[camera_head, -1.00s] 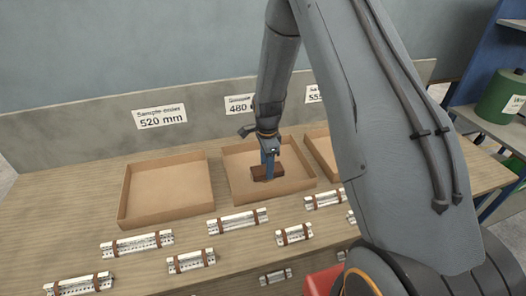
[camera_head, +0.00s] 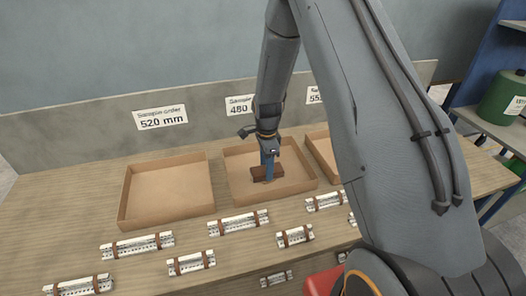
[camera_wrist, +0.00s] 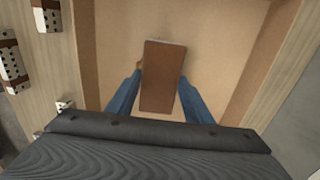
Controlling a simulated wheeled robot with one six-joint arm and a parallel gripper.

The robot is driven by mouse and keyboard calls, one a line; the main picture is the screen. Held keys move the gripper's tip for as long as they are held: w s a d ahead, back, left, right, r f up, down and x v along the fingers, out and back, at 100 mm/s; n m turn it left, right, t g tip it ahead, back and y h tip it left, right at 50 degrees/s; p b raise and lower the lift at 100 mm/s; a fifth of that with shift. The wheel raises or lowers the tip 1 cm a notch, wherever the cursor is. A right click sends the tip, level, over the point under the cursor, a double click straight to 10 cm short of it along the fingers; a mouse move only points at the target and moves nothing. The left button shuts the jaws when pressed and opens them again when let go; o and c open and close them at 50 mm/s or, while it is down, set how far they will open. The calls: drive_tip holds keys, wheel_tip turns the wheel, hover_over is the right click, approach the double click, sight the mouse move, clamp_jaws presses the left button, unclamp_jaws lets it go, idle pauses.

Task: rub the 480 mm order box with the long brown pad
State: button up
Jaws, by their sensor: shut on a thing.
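The 480 mm order box (camera_head: 238,196) is the middle shallow tan box, under the partly hidden label 480 (camera_head: 239,105). My gripper (camera_head: 268,172) is down inside this box. In the wrist view its blue fingers (camera_wrist: 154,97) stand on both sides of the long brown pad (camera_wrist: 160,62) and are shut on it. The pad also shows in the head view (camera_head: 256,175), low in the box near its middle. Whether it touches the box floor I cannot tell.
An empty box (camera_head: 168,190) under the 520 mm label (camera_head: 160,117) stands to the left. Another box (camera_head: 322,150) is to the right, partly behind my arm. Several silver strapped pieces (camera_head: 238,222) lie along the front of the table. A green canister (camera_head: 503,98) stands on a shelf.

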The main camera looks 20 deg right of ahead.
sight(262, 170)
drive_tip(key=shift+d+f, duration=0.1)
drive_tip(key=shift+d, duration=1.35)
drive_tip(key=shift+a, duration=2.25)
drive_tip(key=shift+r+p, duration=2.1)
drive_tip(key=shift+r, duration=2.05)
